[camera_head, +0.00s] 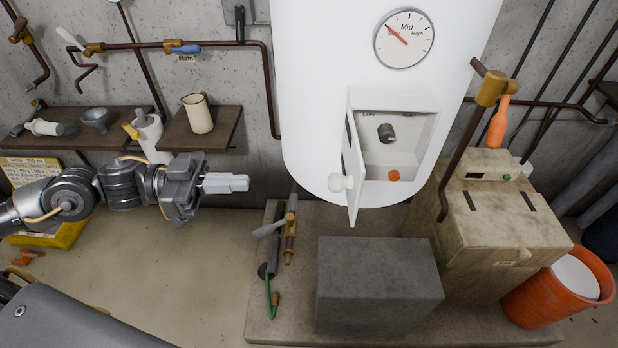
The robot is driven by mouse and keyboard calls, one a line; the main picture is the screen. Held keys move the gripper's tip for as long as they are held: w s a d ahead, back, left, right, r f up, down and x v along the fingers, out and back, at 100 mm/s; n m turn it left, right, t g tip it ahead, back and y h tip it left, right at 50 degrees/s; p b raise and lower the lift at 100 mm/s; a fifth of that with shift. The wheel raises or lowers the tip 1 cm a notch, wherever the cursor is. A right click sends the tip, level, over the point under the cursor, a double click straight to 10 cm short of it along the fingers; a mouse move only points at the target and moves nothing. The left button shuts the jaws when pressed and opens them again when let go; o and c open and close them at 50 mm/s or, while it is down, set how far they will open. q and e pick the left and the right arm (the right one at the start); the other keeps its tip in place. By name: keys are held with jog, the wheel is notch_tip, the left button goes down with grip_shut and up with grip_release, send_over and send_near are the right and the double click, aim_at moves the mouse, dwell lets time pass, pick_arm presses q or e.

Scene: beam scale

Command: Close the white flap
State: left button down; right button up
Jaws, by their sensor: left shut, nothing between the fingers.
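The white flap (352,165) stands open on the left side of a recessed box (405,160) in the white tank (310,90). It is hinged at the box's left edge and swings out toward me, with a round white knob (341,183) on its face. Inside the box are a dark dial (386,133) and an orange button (393,175). My left gripper (244,183) is shut and empty, pointing right, to the left of the flap and apart from it. My right gripper is not in view.
A grey block (378,285) stands below the tank on a concrete slab. Pipes with a valve (289,225) rise left of it. A beige box (500,215) and an orange bucket (560,290) stand at right. Shelves (205,135) hold a jug behind my left arm.

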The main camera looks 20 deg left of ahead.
pick_arm(q)
jog(key=p+x, duration=0.5)
jog(key=x, duration=0.8)
jog(key=shift+d, duration=0.1)
jog(key=shift+d, duration=0.1)
